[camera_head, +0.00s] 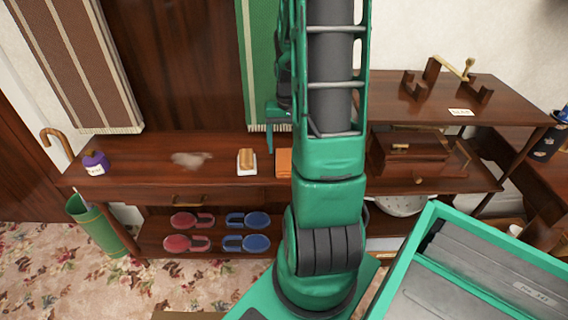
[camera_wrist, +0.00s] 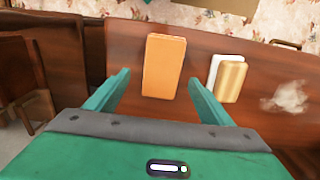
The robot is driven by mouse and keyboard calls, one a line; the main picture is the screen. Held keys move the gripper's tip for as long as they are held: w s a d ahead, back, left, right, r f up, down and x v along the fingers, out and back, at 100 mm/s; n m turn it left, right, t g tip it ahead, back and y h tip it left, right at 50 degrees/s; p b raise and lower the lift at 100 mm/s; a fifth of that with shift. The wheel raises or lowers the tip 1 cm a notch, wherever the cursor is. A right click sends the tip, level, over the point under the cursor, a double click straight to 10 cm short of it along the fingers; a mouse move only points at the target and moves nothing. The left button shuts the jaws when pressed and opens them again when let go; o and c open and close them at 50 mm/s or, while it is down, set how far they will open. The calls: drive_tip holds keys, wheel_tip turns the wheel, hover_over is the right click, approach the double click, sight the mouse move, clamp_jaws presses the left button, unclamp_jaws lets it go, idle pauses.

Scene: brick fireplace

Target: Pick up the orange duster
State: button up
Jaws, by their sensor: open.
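The orange duster (camera_head: 284,162) is a flat orange block on the wooden sideboard (camera_head: 222,160); my arm hides its right part in the head view. In the wrist view the orange duster (camera_wrist: 164,66) lies ahead of and between my fingers, clear of both. My gripper (camera_wrist: 158,80) is open and empty, with a green finger on each side. In the head view my gripper (camera_head: 280,130) hangs above the sideboard, just behind the duster, partly hidden by my arm.
A grey dusty smear (camera_head: 191,159) and a purple jar (camera_head: 95,162) are farther left. A wooden box (camera_head: 408,150) stands to the right, under a raised shelf (camera_head: 440,108). Red and blue paddle-shaped items lie below.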

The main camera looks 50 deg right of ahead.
sight(286, 159)
drive_tip(key=shift+w+a+f, duration=0.1)
drive_tip(key=shift+a+f, duration=0.05)
drive_tip(key=shift+f, duration=1.25)
drive_tip(key=shift+a+f, duration=0.15)
drive_tip(key=shift+f, duration=1.2)
drive_tip(key=c, duration=1.2)
drive_tip(key=shift+r, duration=0.1)
drive_tip(key=shift+r, duration=0.45)
drive_tip(key=r, duration=0.2)
drive_tip(key=a+r, duration=0.1)
drive_tip(key=shift+r, duration=0.4)
drive_tip(key=shift+w+a+r, duration=0.1)
drive_tip(key=shift+a+r, duration=0.95)
drive_tip(key=shift+a, duration=0.75)
drive_tip(key=shift+s+a+r, duration=0.1)
drive_tip(key=shift+a+r, duration=0.9)
drive_tip(key=shift+a, duration=0.75)
drive_tip(key=shift+w+a+r, duration=0.1)
drive_tip(key=shift+a+r, duration=0.95)
drive_tip(key=shift+a, duration=0.75)
